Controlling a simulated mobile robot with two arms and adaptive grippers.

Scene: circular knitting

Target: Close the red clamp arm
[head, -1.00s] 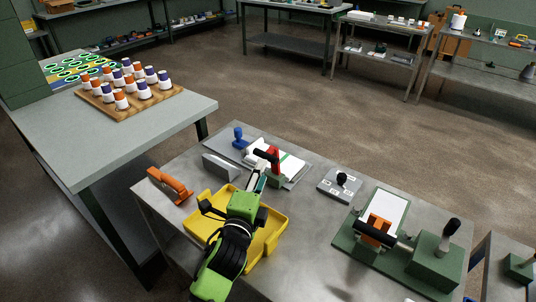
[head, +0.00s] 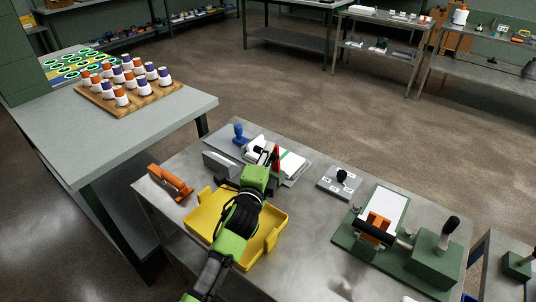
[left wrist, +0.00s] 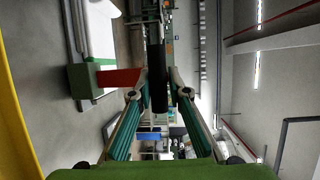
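The red clamp arm (head: 277,154) shows upright beside a white sheet with a green stripe (head: 291,163), on a grey plate at the back of the metal table. My left gripper (head: 262,150) is right at it and hides part of the clamp. In the left wrist view a black handle (left wrist: 159,78) lies between the fingertips of my left gripper (left wrist: 159,88), with the red arm (left wrist: 119,78) running off to its left. The fingertips sit close to both sides of the handle; contact is not clear. My right gripper is not in view.
A yellow tray (head: 203,221) lies under my left arm. A blue-handled piece (head: 239,134), a grey block (head: 221,164) and an orange tool (head: 170,182) stand nearby. A green fixture (head: 420,264) is at right. The table between tray and fixture is mostly clear.

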